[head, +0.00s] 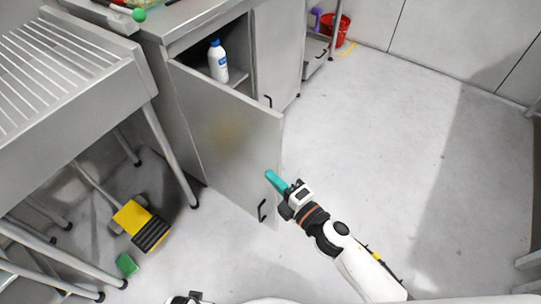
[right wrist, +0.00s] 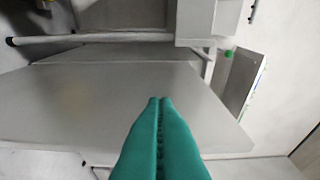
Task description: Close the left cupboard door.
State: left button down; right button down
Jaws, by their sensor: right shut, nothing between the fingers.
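The left cupboard door (head: 225,135) stands open, swung out from the grey cabinet, with a dark handle (head: 262,210) near its lower free corner. The door panel also fills much of the right wrist view (right wrist: 90,95). My right gripper (head: 270,176) has teal fingers and is shut and empty. Its tips overlap the door near its free edge in the head view; I cannot tell whether they touch it. The fingers show in the right wrist view too (right wrist: 160,102). My left gripper is not clearly in view.
A white bottle with a blue cap (head: 218,62) stands inside the open cupboard. The right cupboard door (head: 277,50) is shut. A slatted metal table (head: 70,60) and a yellow-black brush head (head: 140,226) are at left. The floor at right is clear.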

aim_at(269, 154)
jog(key=w, duration=0.2)
jog(key=w+a, duration=0.1)
jog(key=w, duration=0.4)
jog(key=shift+w+a, duration=0.15)
jog(key=shift+a, duration=0.2)
jog(key=shift+w+d, duration=0.25)
jog(key=shift+w, duration=0.05)
